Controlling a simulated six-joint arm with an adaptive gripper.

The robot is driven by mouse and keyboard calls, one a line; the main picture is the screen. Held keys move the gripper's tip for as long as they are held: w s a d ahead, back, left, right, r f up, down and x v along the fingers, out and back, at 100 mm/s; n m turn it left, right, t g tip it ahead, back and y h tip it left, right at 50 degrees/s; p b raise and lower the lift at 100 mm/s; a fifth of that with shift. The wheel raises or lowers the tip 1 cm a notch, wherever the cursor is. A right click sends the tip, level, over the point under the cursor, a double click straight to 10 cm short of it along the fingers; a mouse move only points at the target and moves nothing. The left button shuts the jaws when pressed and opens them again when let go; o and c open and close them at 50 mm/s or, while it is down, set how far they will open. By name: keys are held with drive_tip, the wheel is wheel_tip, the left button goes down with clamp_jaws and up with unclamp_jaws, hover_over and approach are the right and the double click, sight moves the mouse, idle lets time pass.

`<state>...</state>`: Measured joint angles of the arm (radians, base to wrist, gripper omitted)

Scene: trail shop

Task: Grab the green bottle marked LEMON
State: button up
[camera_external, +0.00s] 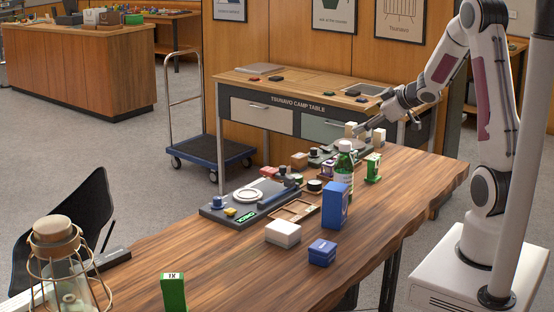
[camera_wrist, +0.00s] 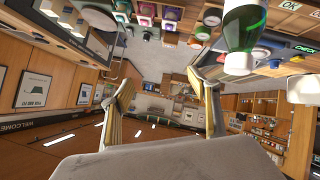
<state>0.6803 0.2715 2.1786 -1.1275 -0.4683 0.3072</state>
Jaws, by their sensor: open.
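The green bottle (camera_external: 344,172) with a white cap stands upright on the wooden table, partly behind a tall blue box (camera_external: 335,205). Its label is too small for me to read as LEMON. In the wrist view the bottle (camera_wrist: 246,25) shows at the top right, cap downward because that picture is inverted. My gripper (camera_external: 366,127) is open, above the table, behind and to the right of the bottle's cap. In the wrist view its two fingers (camera_wrist: 160,88) are spread with nothing between them, and the bottle is outside them.
A green and white carton (camera_external: 373,168) stands close right of the bottle. Small jars and a dark CHECK board (camera_external: 240,207) lie to its left. A white box (camera_external: 283,233), a small blue box (camera_external: 322,252) and a green box (camera_external: 173,292) are nearer. The table's front right is clear.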

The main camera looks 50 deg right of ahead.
wheel_tip(320, 180, down, 8)
drive_tip(key=s+n+y, duration=0.1)
drive_tip(key=y, duration=0.3)
drive_tip(key=n+y, duration=0.2)
drive_tip(key=y, duration=0.3)
approach(344, 175)
drive_tip(key=w, duration=0.1)
drive_tip(key=w+d+f, duration=0.1)
drive_tip(key=w+f, duration=0.1)
drive_tip(key=shift+w+d+f, duration=0.1)
drive_tip(key=shift+w+d, duration=0.05)
drive_tip(key=shift+d, duration=0.1)
drive_tip(key=shift+x, duration=1.35)
drive_tip(key=shift+x, duration=2.6)
